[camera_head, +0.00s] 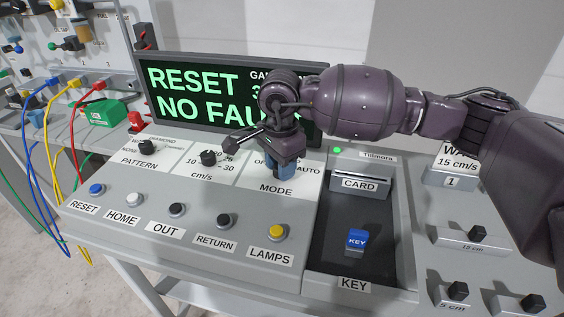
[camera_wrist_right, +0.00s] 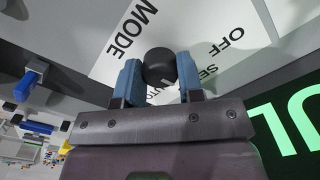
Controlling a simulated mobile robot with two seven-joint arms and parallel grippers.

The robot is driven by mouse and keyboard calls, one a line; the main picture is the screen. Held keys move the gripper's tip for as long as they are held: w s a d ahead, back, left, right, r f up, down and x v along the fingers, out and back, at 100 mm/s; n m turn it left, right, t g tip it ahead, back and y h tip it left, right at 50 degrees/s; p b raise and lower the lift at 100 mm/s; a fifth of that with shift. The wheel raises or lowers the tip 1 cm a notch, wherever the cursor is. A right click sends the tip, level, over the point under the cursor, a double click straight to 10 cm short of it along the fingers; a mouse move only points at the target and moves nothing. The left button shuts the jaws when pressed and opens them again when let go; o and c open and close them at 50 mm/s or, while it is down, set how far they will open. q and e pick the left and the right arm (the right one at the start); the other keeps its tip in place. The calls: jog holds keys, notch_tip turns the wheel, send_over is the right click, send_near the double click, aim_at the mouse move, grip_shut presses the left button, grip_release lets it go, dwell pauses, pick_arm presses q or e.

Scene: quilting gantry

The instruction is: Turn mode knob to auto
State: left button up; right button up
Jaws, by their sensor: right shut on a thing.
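The mode knob (camera_wrist_right: 160,67) is a round black knob on a white label plate, seen in the wrist view. My right gripper (camera_wrist_right: 158,76) is shut on it, one blue finger pad on each side. In the head view my right gripper (camera_head: 287,166) points down at the panel above the MODE label (camera_head: 276,189) and hides the knob. The AUTO label (camera_head: 308,172) shows to the right of the gripper. The OFF label (camera_wrist_right: 231,38) shows in the wrist view. I cannot tell which label the knob points to. My left gripper is not in view.
The display (camera_head: 190,92) behind the panel reads RESET and NO FAULT, partly covered by my right arm. The speed knob (camera_head: 208,157) is left of the gripper. Several buttons line the front, including yellow LAMPS (camera_head: 278,231). A key tray (camera_head: 335,262) with a blue key is at right.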

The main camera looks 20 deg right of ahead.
jog(key=m, duration=0.1)
jog(key=m+p, duration=0.1)
jog(key=m, duration=0.1)
jog(key=shift+r, duration=0.25)
jog(key=shift+m+p, duration=0.5)
jog(key=shift+m, duration=0.3)
jog(key=m+p, duration=0.1)
jog(key=m, duration=0.1)
jog(key=shift+m, duration=0.3)
jog(key=shift+f+m+p, duration=0.15)
jog(key=shift+m+p, duration=0.45)
jog(key=shift+m, duration=0.6)
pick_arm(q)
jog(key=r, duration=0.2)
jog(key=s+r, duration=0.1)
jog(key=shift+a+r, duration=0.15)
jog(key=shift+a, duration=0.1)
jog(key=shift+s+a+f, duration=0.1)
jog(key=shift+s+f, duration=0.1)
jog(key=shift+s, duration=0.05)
pick_arm(e)
jog(key=shift+m, duration=0.4)
